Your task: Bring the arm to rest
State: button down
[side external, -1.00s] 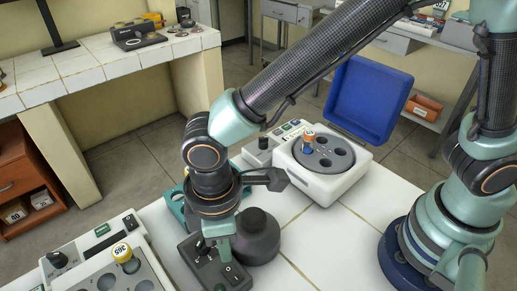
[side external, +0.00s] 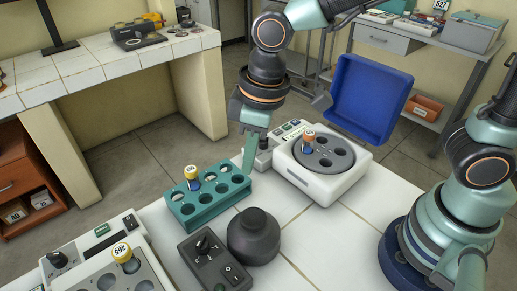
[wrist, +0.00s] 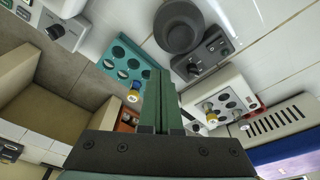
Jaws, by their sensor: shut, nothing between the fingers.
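My gripper (side external: 249,160) is raised above the far side of the white worktable, fingers pointing down, between the teal rack and the white rotor machine. Its two green fingers are pressed together and hold nothing; they also show shut in the wrist view (wrist: 161,98). My arm reaches in from the upper right in the side view, its upper part cut off by the frame.
The teal rack (side external: 216,209) holds a yellow-capped tube (side external: 192,178). The rotor machine (side external: 324,185) holds an orange-capped tube (side external: 308,141). A dark round device (side external: 254,238) and a switch box (side external: 215,262) stand in front. A white block (side external: 110,275) is at lower left, a blue bin (side external: 368,100) behind.

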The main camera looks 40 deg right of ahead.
jog(key=d+r+m+t, duration=0.2)
jog(key=d+r+m, duration=0.1)
jog(key=d, duration=0.7)
jog(key=s+d+r+m+t+h, duration=0.1)
jog(key=d+m, duration=0.4)
jog(key=d, duration=0.5)
notch_tip(320, 180, up, 2)
jog(key=shift+d+r+t, duration=0.25)
jog(key=shift+d+t, duration=0.15)
jog(key=shift+t, duration=0.1)
